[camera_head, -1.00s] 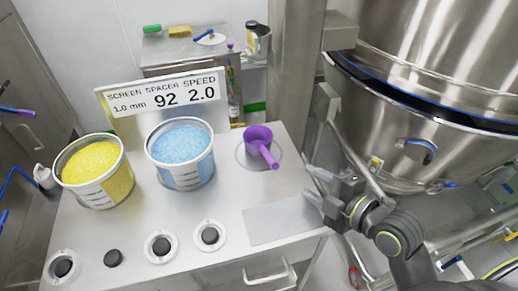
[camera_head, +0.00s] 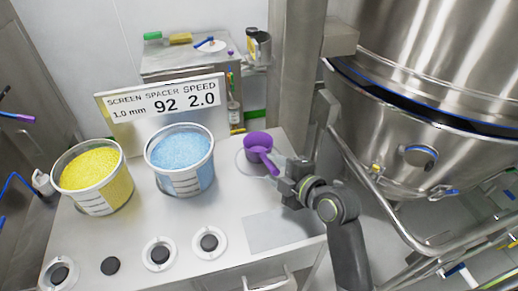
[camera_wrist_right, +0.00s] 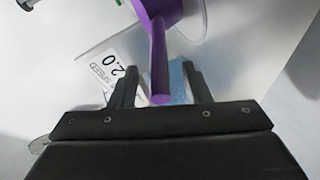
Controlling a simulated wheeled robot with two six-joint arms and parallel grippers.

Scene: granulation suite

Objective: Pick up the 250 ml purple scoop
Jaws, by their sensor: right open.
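The purple scoop (camera_head: 257,144) stands on the back right of the steel bench, its cup on a ring marking and its handle pointing front right. In the right wrist view the scoop's handle (camera_wrist_right: 159,58) runs down between the two fingers, with its cup cut off at the top. My right gripper (camera_head: 278,176) is at the handle end in the head view. It is open, with a finger on either side of the handle (camera_wrist_right: 160,84) and a visible gap to each. Whether the fingers are level with the handle is hard to tell. My left gripper is not in view.
A tub of blue granules (camera_head: 181,140) stands left of the scoop, with a tub of yellow granules (camera_head: 92,167) farther left. A sign (camera_head: 163,98) stands behind them. A steel post (camera_head: 303,80) and large vessel (camera_head: 420,90) rise at right. A flat grey plate (camera_head: 275,232) lies in front.

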